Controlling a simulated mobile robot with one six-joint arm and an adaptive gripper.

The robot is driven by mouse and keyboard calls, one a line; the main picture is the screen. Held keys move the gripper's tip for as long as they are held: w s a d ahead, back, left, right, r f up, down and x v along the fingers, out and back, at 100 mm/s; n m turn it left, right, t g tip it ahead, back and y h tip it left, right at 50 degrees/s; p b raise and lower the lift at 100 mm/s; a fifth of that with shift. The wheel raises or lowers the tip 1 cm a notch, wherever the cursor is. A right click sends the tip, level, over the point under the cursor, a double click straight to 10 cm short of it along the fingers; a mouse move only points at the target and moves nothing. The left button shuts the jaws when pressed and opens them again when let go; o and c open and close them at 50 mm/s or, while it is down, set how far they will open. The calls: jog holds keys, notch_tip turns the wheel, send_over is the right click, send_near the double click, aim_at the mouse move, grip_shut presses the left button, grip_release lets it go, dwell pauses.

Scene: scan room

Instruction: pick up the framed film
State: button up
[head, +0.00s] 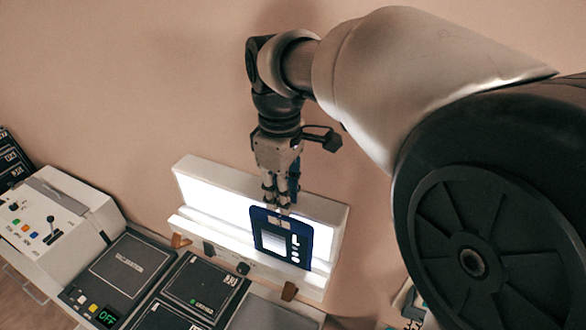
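The framed film (265,241) is a dark blue, nearly square panel with a pale window and white marks. It stands upright, slightly tilted in the picture, in front of the lit white light box (205,189), near its right end. My gripper (279,208) points down at the top edge of the film, with its fingertips at or just above that edge. The fingers look close together, but the view is too small to tell whether they are closed on the film. The film's back and lower contact are hidden.
In front of the light box is a desk with dark panels (205,286) and a device with a green "OFF" display (107,317). A pale console (45,225) with coloured buttons and a lever stands at the left. The wall is close behind the light box.

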aim_at(280, 215)
notch_tip(280, 215, down, 4)
jog(key=shift+r, duration=0.1)
jog(key=f, duration=0.5)
jog(key=shift+w+a+f, duration=0.1)
jog(key=shift+w+a, duration=0.05)
jog(key=shift+a, duration=0.2)
grip_shut()
